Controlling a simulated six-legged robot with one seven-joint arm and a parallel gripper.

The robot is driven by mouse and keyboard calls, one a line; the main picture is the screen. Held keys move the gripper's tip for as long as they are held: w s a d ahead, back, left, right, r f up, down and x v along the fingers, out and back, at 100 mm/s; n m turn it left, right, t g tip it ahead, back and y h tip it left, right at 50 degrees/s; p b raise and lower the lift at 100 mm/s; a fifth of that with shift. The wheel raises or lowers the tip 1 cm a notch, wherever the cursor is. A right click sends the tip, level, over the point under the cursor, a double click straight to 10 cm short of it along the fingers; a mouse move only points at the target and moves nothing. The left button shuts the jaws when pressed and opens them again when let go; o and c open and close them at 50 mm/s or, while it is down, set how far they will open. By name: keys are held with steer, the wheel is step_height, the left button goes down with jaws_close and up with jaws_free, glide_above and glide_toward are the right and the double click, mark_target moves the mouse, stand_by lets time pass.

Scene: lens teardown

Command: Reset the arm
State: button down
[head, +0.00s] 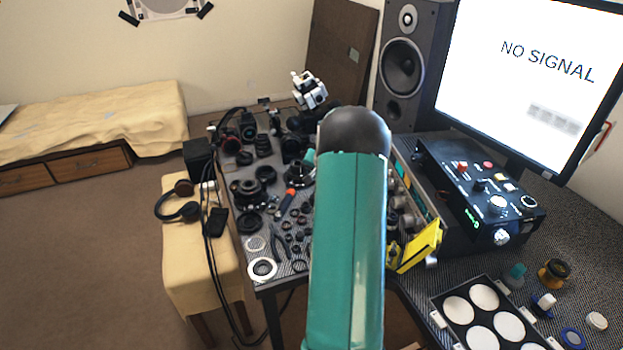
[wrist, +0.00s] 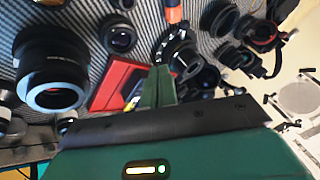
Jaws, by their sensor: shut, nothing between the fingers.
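My gripper (wrist: 162,76) shows in the wrist view as green fingers pressed together, with nothing between them. The fingers point over the patterned table top, which is crowded with lens parts. A red box (wrist: 118,82) lies just left of the fingertips. A black lens barrel with a pale ring (wrist: 52,70) stands farther left, and several dark rings lie to the right. In the head view my teal arm rises through the middle and hides part of the table; I cannot make out the gripper there.
The work table (head: 268,284) holds many lens parts. A black control box (head: 470,190), a monitor (head: 530,75) and a speaker (head: 403,70) stand on the right. A covered stool (head: 190,262) with headphones (head: 178,207) is left. The floor (head: 80,260) farther left is clear.

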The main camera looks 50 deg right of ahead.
steer(key=shift+s+r, duration=0.15)
steer(key=shift+r, duration=0.05)
